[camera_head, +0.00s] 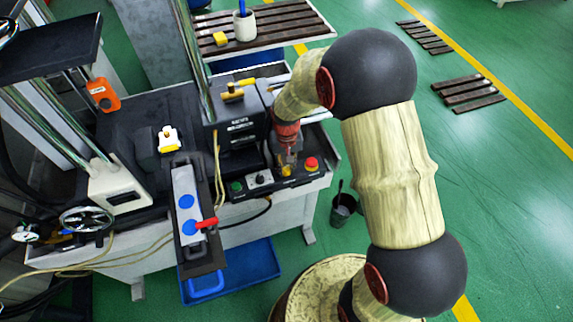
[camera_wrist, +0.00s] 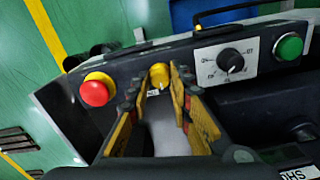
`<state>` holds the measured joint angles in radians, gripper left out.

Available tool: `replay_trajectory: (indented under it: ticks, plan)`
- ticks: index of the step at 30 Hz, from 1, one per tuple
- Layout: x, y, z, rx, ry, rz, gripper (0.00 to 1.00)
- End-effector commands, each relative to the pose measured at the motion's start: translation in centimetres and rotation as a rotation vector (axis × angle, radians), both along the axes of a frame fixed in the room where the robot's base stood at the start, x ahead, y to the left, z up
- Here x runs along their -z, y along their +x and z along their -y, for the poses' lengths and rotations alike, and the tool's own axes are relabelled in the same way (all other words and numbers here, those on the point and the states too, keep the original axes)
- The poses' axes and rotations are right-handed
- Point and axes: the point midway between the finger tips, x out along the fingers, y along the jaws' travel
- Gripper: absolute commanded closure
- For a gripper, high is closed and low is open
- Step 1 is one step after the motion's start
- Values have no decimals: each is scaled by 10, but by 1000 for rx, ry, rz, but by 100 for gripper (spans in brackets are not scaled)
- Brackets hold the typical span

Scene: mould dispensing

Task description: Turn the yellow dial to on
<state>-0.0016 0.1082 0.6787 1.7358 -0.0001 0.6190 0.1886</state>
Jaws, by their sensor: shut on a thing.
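The yellow dial (camera_wrist: 159,74) sits on the dark control panel, between the red button and the black selector knob in the wrist view. My gripper (camera_wrist: 156,86) has its yellow-padded fingers on either side of the dial, shut on it. In the head view my gripper (camera_head: 287,163) reaches down to the panel and mostly hides the dial. The dial's setting and most of its label cannot be read.
A red button (camera_wrist: 95,92) on a yellow base stands beside the dial. A black selector knob (camera_wrist: 230,60) and a green button (camera_wrist: 288,46) are on its other side. In the head view a dark machine block (camera_head: 236,128) stands close behind the panel.

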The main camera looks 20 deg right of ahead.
Motion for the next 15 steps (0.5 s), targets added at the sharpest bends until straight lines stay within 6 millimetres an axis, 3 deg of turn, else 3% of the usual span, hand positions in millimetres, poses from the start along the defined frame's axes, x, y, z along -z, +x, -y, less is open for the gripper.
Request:
replay_trajectory:
  ticks: [15]
  plan:
    - [-1, 0, 0, 450, 1, 0, 100]
